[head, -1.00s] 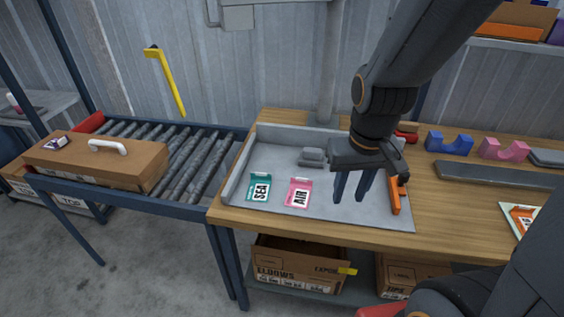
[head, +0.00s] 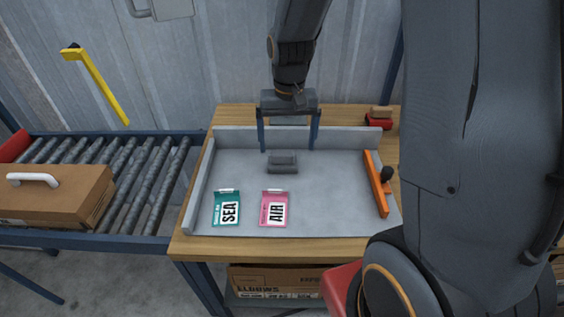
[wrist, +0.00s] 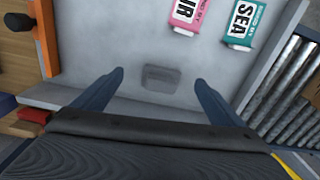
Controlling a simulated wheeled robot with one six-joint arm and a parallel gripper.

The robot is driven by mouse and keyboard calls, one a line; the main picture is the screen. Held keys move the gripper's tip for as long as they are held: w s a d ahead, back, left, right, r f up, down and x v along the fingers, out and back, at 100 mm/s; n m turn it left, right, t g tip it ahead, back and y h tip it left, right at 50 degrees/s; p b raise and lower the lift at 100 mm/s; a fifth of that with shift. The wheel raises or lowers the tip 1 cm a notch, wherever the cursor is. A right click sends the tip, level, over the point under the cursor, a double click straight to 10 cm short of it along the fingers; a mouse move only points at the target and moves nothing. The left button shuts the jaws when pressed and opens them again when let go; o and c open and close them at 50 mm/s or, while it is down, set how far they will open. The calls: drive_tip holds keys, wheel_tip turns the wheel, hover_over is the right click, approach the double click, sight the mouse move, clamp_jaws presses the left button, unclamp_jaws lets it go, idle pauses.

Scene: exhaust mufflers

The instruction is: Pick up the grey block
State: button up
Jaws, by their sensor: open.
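The grey block (head: 282,162) lies on the grey tray (head: 330,205), towards its back wall, in the head view. It also shows in the wrist view (wrist: 162,78), between and just beyond my fingertips. My gripper (head: 287,150) is open and empty, with its two blue fingers spread wide to either side of the block. In the wrist view my gripper (wrist: 158,76) has a clear gap between each finger and the block. I cannot tell the exact height of the fingertips above the tray.
An orange bar with a black knob (head: 377,185) is at the tray's right. A roller conveyor (head: 120,185) with a cardboard box (head: 55,195) stands left.

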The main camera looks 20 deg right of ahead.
drive_tip(key=m, duration=0.1)
hover_over(283, 153)
wheel_tip(283, 153, down, 3)
drive_tip(key=shift+s+a, duration=0.1)
drive_tip(key=shift+a, duration=0.05)
drive_tip(key=shift+f, duration=0.25)
drive_tip(key=shift+f+p, duration=1.1)
drive_tip(key=shift+f, duration=2.45)
drive_tip(key=c, duration=1.2)
drive_tip(key=shift+r, duration=0.1)
